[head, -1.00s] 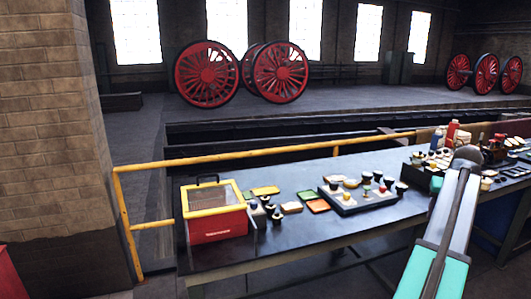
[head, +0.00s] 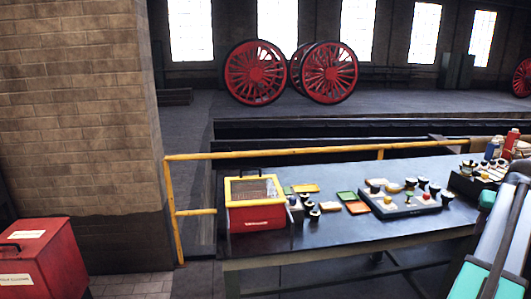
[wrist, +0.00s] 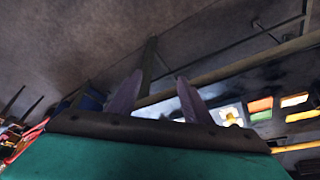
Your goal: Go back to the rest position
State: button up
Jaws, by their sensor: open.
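My gripper (wrist: 152,98) shows in the wrist view with its two fingers apart and nothing between them. It is open and empty. In the head view my arm stands at the lower right edge, and the gripper itself cannot be made out there. The dark workbench (head: 330,239) runs across the middle right of the head view. On it are a red and yellow box (head: 254,204), a tray (head: 402,207) holding several small dark and coloured pieces, and several coloured flat pieces beside it.
A yellow railing (head: 290,153) runs behind the bench and down its left end. A red bin (head: 45,255) stands at the lower left by a brick pillar (head: 75,110). Red spoked wheels (head: 326,73) stand at the back. Paved floor (head: 135,288) between bin and bench is clear.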

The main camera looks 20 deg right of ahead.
jog(key=w+a+f+n+y, duration=0.2)
jog(key=w+a+f, duration=0.5)
jog(key=w+f, duration=0.25)
jog(key=w+a+f+n+y, duration=0.1)
jog(key=w+a+f+n, duration=0.1)
jog(key=w+a+f, duration=0.75)
jog(key=w+a+f+n+g+y, duration=0.15)
jog(key=w+a+f, duration=0.35)
jog(key=a+f, duration=0.5)
jog(key=w+a+f+n+g+y, duration=0.15)
jog(key=w+a+f, duration=0.5)
jog(key=a, duration=0.65)
jog(key=s+a+f+n+g, duration=0.2)
jog(key=s+a+f, duration=0.3)
jog(key=a+f, duration=0.55)
jog(key=s+a+f+n+g, duration=0.15)
jog(key=s+a+f, duration=0.5)
jog(key=a, duration=0.65)
jog(key=s+a+f+h, duration=0.1)
jog(key=s+a+f, duration=0.3)
jog(key=s, duration=0.6)
jog(key=s+a+f+g+h, duration=0.1)
jog(key=s+a+f, duration=0.3)
jog(key=s, duration=0.5)
jog(key=shift+s+a+n, duration=0.4)
jog(key=shift+a+n, duration=0.05)
jog(key=shift+a, duration=0.95)
